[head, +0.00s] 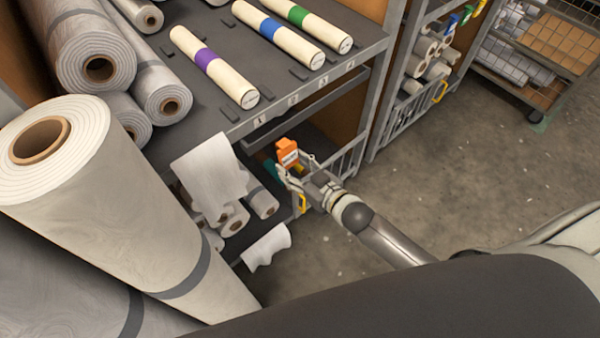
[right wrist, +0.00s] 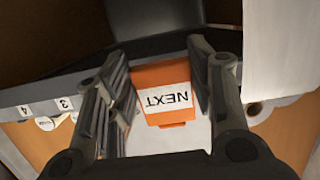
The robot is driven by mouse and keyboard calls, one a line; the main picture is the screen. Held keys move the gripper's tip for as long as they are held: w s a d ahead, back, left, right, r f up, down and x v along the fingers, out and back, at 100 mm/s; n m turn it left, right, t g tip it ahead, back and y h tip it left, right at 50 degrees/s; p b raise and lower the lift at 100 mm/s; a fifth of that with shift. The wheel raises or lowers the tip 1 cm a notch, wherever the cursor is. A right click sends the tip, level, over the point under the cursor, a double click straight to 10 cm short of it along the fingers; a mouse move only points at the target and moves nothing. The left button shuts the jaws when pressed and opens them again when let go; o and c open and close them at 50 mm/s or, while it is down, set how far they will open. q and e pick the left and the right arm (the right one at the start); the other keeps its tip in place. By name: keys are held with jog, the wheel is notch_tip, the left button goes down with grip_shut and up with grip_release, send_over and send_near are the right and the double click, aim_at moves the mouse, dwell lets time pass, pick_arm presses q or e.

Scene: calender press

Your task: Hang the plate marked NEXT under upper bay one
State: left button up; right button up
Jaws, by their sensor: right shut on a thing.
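The orange plate (head: 288,150) is in my right gripper (head: 296,167), just outside the front edge of the upper shelf. In the right wrist view the plate (right wrist: 165,95) shows a white label reading NEXT, upside down in that picture, between the two fingers (right wrist: 165,90). The upper bay labels run along the shelf's front edge; the leftmost, small and seemingly 1, is the bay one label (head: 259,121). The plate is below and right of it in the head view, apart from the edge as far as I can tell. My left gripper is not in view.
Rolls with purple (head: 207,58), blue (head: 272,30) and green (head: 303,16) bands lie on the upper shelf (head: 215,112). A loose white sheet (head: 210,170) hangs left of my gripper. Big rolls (head: 110,190) fill the left foreground. Floor on the right is clear.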

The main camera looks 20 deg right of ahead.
jog(key=b+x, duration=0.4)
jog(key=x, duration=0.3)
dwell(0.6)
jog(key=shift+f, duration=0.15)
jog(key=o, duration=1.1)
jog(key=shift+s, duration=0.1)
